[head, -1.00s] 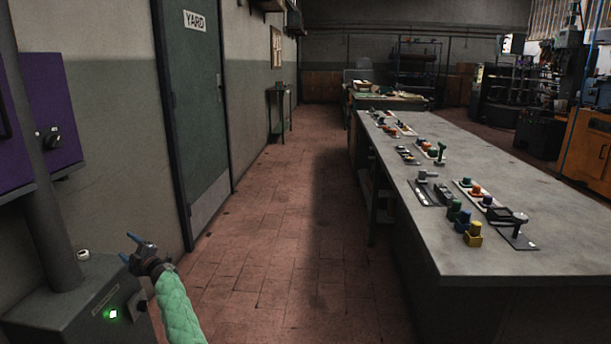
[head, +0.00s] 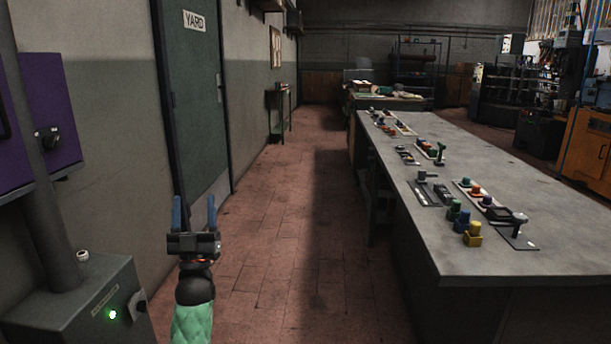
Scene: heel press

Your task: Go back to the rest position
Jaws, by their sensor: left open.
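My left gripper (head: 195,213) is raised at the lower left of the head view, with its two blue fingers pointing up and spread apart. It is open and nothing is between its fingers. It stands in front of the green door and the tiled floor, to the right of the grey control box (head: 80,308) and apart from it. The box has a lit green lamp (head: 112,314), a dark knob on its right side and a pale round button (head: 83,256) on top. My right gripper is not in view.
A long grey workbench (head: 480,190) with several coloured buttons, switches and levers fills the right. A purple panel (head: 50,115) with a dark knob is at the left. A green door (head: 195,110) marked YARD stands behind my gripper. The tiled aisle (head: 290,220) between is clear.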

